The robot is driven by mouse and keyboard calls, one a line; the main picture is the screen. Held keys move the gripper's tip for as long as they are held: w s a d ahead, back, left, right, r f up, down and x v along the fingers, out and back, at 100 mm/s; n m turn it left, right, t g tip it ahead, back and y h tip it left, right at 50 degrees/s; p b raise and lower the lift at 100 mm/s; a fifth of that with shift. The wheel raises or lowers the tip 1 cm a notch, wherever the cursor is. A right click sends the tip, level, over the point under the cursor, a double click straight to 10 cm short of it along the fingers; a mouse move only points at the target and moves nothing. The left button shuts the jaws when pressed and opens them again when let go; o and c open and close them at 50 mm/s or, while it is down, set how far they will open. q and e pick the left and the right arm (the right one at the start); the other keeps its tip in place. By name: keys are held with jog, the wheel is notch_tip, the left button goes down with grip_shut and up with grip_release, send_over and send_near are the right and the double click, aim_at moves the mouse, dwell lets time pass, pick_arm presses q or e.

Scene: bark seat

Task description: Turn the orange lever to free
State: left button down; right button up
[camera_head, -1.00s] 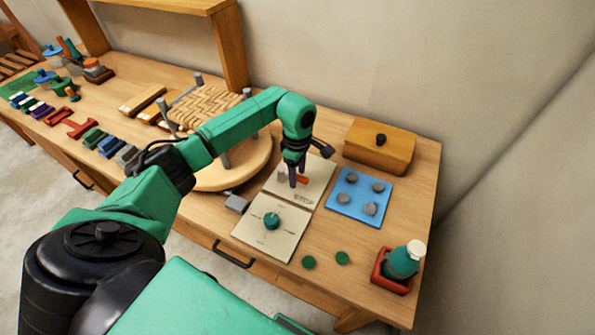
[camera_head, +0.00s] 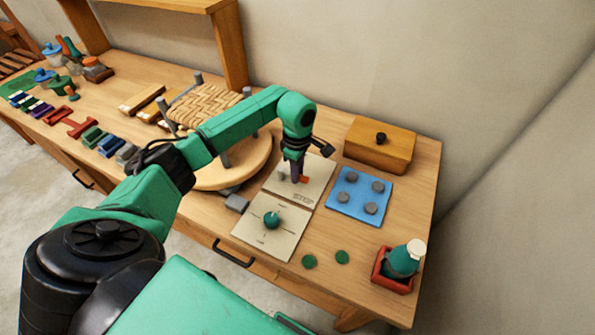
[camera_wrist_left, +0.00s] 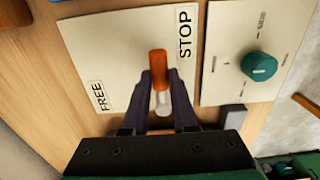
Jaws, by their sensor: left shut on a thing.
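The orange lever (camera_wrist_left: 158,67) stands on a cream panel (camera_wrist_left: 105,40) marked FREE and STOP. In the left wrist view it lies between my left gripper's two dark fingers (camera_wrist_left: 160,85), with a pale round part (camera_wrist_left: 163,103) under it, and it sits nearer the STOP label than the FREE label. In the head view my left gripper (camera_head: 296,178) points down onto the panel, and only a bit of the orange lever (camera_head: 304,180) shows beside the fingers. The left gripper is shut on the lever. My right gripper is not in view.
A second cream panel with a green knob (camera_head: 271,220) lies in front. A blue plate with grey knobs (camera_head: 358,193) lies to the right. A wooden box (camera_head: 379,146) stands behind. A woven seat (camera_head: 205,103) is to the left, and a bottle in a red tray (camera_head: 403,262) is front right.

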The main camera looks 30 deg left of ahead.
pick_arm(q)
jog(key=shift+w, duration=0.2)
dwell(0.7)
jog(key=shift+w+n+b, duration=0.35)
jog(key=shift+n+b, duration=0.5)
jog(key=shift+n, duration=0.05)
jog(key=shift+w+a+n+b, duration=0.25)
jog(key=shift+w+n+b, duration=0.25)
jog(key=shift+n+b, duration=0.55)
jog(key=n, duration=0.1)
jog(key=w+n, duration=0.1)
jog(key=n, duration=0.1)
jog(key=shift+a+b, duration=0.3)
jog(key=shift+b, duration=0.1)
jog(key=n, duration=0.1)
jog(key=w+a+n, duration=0.1)
jog(key=n, duration=0.1)
jog(key=shift+r+b, duration=0.1)
jog(key=shift+b, duration=0.3)
jog(key=n, duration=0.1)
jog(key=a+n, duration=0.1)
jog(key=n, duration=0.1)
jog(key=w+n, duration=0.1)
jog(key=shift+a+r, duration=0.1)
jog(key=shift+a, duration=0.25)
jog(key=shift+a+n, duration=0.45)
jog(key=shift+n, duration=0.6)
jog(key=shift+a+n, duration=0.4)
jog(key=shift+n, duration=0.6)
